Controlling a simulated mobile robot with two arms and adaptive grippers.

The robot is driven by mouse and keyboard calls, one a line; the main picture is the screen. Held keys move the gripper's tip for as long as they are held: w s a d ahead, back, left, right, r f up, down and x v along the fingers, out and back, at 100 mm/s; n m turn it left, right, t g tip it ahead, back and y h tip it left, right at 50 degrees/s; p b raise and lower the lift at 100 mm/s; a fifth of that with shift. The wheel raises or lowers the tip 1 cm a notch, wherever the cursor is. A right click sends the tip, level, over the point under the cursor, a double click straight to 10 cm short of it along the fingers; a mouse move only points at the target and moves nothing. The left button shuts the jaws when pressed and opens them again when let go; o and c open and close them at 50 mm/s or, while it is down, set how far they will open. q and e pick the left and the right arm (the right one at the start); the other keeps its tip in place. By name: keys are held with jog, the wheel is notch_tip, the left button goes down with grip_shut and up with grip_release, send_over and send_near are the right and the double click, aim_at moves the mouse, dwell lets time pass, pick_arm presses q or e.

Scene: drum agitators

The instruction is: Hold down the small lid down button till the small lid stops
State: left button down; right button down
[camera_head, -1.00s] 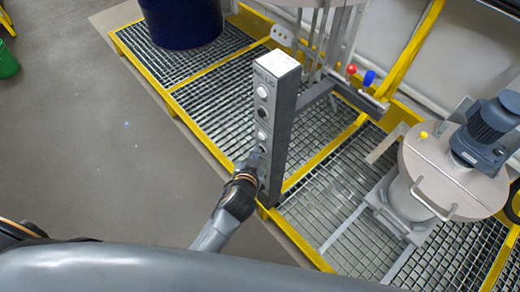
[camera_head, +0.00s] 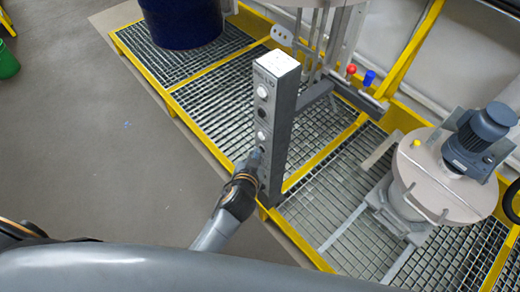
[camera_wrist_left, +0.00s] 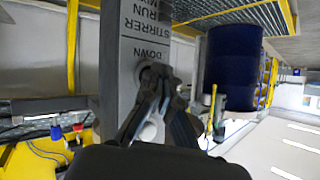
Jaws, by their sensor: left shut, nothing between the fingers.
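The grey control post (camera_head: 283,110) stands upright at the middle of the head view, with a column of round buttons on its left face. My left gripper (camera_head: 258,153) is shut and empty, its fingertips at the lower part of that face. In the left wrist view the fingertips (camera_wrist_left: 160,78) are at a round button (camera_wrist_left: 150,72) beside the label DOWN, partly hiding it. I cannot tell how far it is pressed. The small round lid (camera_head: 440,180) with a blue-grey motor (camera_head: 481,135) is over a small vessel (camera_head: 408,203) at right. My right gripper is not in view.
A dark blue drum (camera_head: 182,22) stands on the yellow-edged grating (camera_head: 185,62) at the back left. Red and blue knobs (camera_head: 369,78) are behind the post. The grey floor (camera_head: 110,140) left of the grating is clear.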

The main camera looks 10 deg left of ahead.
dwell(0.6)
pick_arm(q)
jog(key=shift+s+a+p, duration=0.3)
jog(key=shift+s+a, duration=0.25)
jog(key=shift+s, duration=0.2)
jog(key=shift+s+a+p, duration=0.35)
jog(key=shift+s+a, duration=0.45)
jog(key=shift+s, duration=0.2)
jog(key=shift+s+a+p, duration=0.3)
jog(key=shift+s+a, duration=0.45)
jog(key=shift+s, duration=0.2)
